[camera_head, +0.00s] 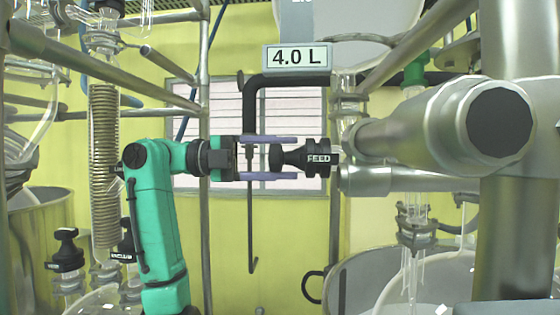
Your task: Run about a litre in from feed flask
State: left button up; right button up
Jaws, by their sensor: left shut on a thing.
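The black feed valve knob (313,158), marked FEED, sticks out to the left of the glass under the 4.0 L sign (297,56). My left gripper (268,158) comes in from the left, its purple fingers above and below the knob's rounded end, and is shut on it. A large, pale round glass vessel (375,18), probably the feed flask, shows at the top, cut off by the frame. No liquid level can be made out in it. A glass reactor vessel (445,280) sits low on the right, partly hidden. My right gripper is not in view.
Thick metal frame tubes (445,125) cross close on the right. A coiled glass condenser (104,150) stands at the left, with a black knob (66,252) below it. A black bent pipe (252,105) runs behind my gripper. A green stopper (415,72) is at upper right.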

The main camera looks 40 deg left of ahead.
pick_arm(q)
jog(key=m, duration=0.3)
jog(key=shift+f+m, duration=0.1)
jog(key=shift+m, duration=0.2)
jog(key=shift+m+b, duration=0.35)
jog(key=shift+m, duration=1.65)
jog(key=o, duration=1.4)
jog(key=shift+w, duration=0.1)
jog(key=p+v, duration=0.1)
jog(key=v, duration=1.3)
jog(key=shift+s+a, duration=0.25)
